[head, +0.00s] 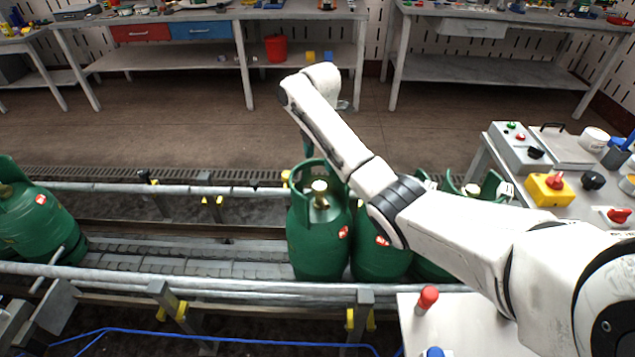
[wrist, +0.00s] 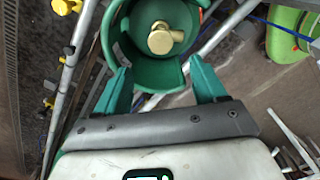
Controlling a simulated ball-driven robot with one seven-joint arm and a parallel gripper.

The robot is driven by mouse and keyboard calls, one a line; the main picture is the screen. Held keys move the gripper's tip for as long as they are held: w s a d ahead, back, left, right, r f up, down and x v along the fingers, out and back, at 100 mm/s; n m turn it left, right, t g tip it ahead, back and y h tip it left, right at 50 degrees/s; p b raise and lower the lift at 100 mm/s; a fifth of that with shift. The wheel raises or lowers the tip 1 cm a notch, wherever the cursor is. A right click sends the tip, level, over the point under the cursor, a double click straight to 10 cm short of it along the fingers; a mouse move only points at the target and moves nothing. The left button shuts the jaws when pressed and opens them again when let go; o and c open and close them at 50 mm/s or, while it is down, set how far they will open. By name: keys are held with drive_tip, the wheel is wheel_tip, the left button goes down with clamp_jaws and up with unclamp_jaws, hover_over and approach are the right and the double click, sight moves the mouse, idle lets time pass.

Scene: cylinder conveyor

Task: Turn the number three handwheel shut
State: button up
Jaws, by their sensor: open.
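Green gas cylinders stand in a row on the conveyor, and the nearest whole one (head: 315,245) has an open collar around a brass valve (head: 320,187). In the wrist view a green collar (wrist: 122,45) surrounds a round brass valve top (wrist: 162,38). No number is readable on any valve, so I cannot tell which is number three. My gripper (wrist: 160,68) is open, with its green fingers at either side of the collar's near edge. I cannot tell whether they touch it. In the head view my gripper is mostly hidden behind the arm and above the cylinder.
Another green cylinder (head: 40,225) stands on the conveyor at far left. Two cylinders (head: 380,255) stand close on the right, partly behind my arm. Metal guide rails (head: 150,270) run along the conveyor. A control bench with a yellow emergency stop box (head: 548,190) is at right.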

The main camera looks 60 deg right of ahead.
sight(320, 185)
wheel_tip(320, 185, down, 10)
drive_tip(key=shift+r, duration=0.2)
drive_tip(key=shift+c, duration=0.3)
drive_tip(key=c, duration=1)
